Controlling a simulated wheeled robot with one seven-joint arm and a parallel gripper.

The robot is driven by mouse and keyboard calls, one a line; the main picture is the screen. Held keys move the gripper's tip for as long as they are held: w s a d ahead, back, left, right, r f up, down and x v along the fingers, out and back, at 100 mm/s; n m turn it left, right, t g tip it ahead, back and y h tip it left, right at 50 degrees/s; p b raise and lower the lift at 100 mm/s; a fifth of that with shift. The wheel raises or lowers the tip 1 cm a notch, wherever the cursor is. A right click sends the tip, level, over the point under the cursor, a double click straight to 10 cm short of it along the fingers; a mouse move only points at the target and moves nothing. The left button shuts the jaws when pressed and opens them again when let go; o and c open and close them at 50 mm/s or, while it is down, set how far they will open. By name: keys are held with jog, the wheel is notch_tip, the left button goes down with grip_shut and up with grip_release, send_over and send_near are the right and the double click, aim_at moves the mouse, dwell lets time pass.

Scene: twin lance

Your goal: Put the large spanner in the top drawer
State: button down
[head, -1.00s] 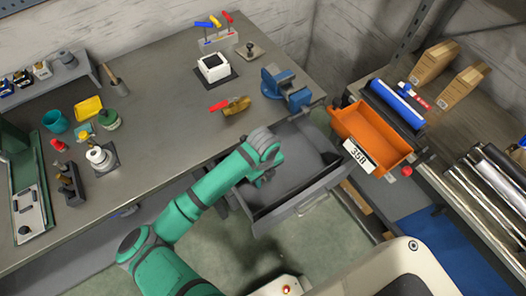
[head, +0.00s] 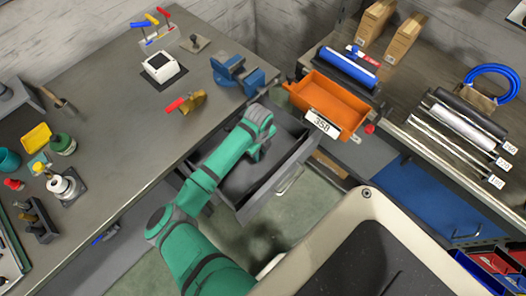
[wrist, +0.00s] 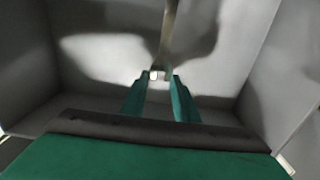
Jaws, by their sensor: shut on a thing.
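The top drawer (head: 247,212) of the bench is pulled open, and its grey inside shows. My gripper (wrist: 160,80) is inside the drawer's opening, with grey walls on both sides in the wrist view. Its two green fingers are shut on a thin metal thing, taken as the large spanner (wrist: 169,28), whose shaft runs away from the fingers toward the top of the picture. Whether the spanner touches the drawer floor I cannot tell. In the head view my arm's end covers the fingers and the spanner.
A blue vise (head: 238,74) sits at the bench edge behind the drawer. A red-handled tool (head: 187,102) and a white box (head: 163,70) lie on the bench.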

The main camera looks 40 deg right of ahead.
jog(key=shift+d+f, duration=0.85)
jog(key=shift+d, duration=0.05)
jog(key=shift+f, duration=0.6)
jog(key=c, duration=1.4)
grip_release()
notch_tip(320, 180, up, 13)
jog(key=shift+w+r, duration=0.1)
